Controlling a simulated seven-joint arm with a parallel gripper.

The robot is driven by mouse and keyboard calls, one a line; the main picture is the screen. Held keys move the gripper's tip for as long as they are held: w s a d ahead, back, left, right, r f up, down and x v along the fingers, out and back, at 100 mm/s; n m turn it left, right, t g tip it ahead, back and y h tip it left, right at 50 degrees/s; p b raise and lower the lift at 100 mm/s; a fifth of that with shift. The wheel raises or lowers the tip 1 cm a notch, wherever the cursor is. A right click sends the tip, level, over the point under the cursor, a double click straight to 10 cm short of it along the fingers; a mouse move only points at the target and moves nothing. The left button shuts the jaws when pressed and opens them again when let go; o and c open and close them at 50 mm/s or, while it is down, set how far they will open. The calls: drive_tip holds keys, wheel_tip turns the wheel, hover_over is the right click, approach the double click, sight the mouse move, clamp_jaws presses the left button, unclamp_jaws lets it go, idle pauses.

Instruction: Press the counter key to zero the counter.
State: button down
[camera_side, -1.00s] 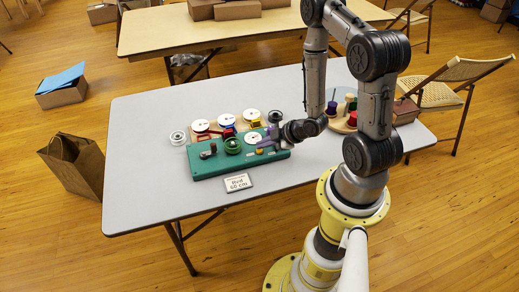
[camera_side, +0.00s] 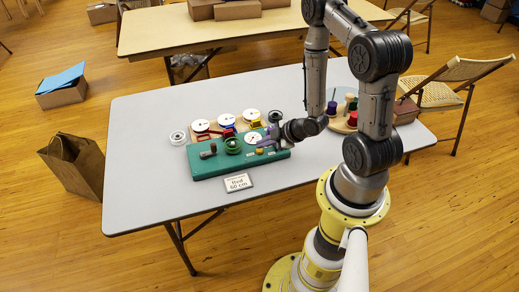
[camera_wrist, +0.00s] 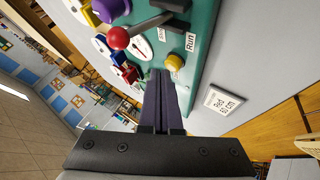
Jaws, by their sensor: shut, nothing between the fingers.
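The teal winding machine (camera_side: 211,165) stands on the grey table. A yellow round key (camera_wrist: 174,62) on its top is beside the round white counter dial (camera_wrist: 140,46), which also shows in the side view (camera_side: 253,138). My gripper (camera_wrist: 161,72) is shut and empty, with its dark fingers pointing at the machine. In the wrist view its tips are close below and left of the yellow key; I cannot tell whether they touch it. In the side view my gripper (camera_side: 272,143) is over the machine's right end.
A red-knobbed lever (camera_wrist: 118,38) and a "Run" label (camera_wrist: 190,42) are near the key. A card (camera_side: 238,183) reading "Red 60 cm" lies in front. Several white-topped spools stand behind the machine.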

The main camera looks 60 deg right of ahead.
sight(263, 153)
drive_tip(key=shift+r, duration=0.5)
drive_tip(key=shift+r, duration=2.5)
